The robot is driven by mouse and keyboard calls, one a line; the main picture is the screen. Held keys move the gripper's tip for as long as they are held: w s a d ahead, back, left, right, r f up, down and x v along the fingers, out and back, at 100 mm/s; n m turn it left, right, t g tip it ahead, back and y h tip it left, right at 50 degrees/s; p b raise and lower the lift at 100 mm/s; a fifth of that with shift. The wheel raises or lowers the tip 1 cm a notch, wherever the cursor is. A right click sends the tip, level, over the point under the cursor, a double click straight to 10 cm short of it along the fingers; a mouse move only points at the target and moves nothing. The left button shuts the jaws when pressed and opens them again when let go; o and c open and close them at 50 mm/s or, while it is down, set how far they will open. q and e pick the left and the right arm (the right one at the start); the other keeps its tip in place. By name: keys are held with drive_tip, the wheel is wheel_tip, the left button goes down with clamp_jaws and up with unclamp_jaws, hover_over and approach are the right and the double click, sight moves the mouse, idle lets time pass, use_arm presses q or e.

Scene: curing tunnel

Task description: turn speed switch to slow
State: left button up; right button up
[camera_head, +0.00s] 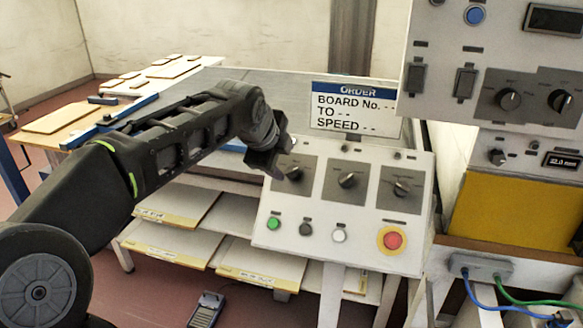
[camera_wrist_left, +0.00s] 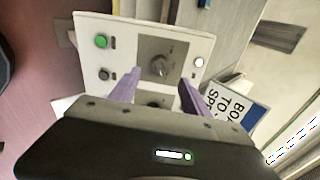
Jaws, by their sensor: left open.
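A sloped control panel (camera_head: 290,240) carries a left rotary switch (camera_head: 294,173), a middle one (camera_head: 347,181) and a right one (camera_head: 401,188), each on a grey plate. Their lettering is too small to read, so I cannot tell which is the speed switch. My left gripper (camera_head: 280,168) is at the left switch and partly covers its plate. In the left wrist view my left gripper (camera_wrist_left: 160,80) is open, its purple fingers pointing at the left switch's knob (camera_wrist_left: 160,67). I cannot tell contact. The middle switch is partly hidden there. My right gripper is not in view.
Green (camera_head: 273,223), dark (camera_head: 305,229) and white (camera_head: 339,235) buttons and a red stop button (camera_head: 392,240) line the panel's lower edge. An order sign (camera_head: 352,108) with blank fields stands behind. Another switch box (camera_head: 440,105) overhangs at the right.

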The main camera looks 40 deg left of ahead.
sight(291, 170)
use_arm(q)
drive_tip(key=p+x, duration=0.1)
drive_tip(key=x, duration=0.7)
clamp_jaws()
idle(0.6)
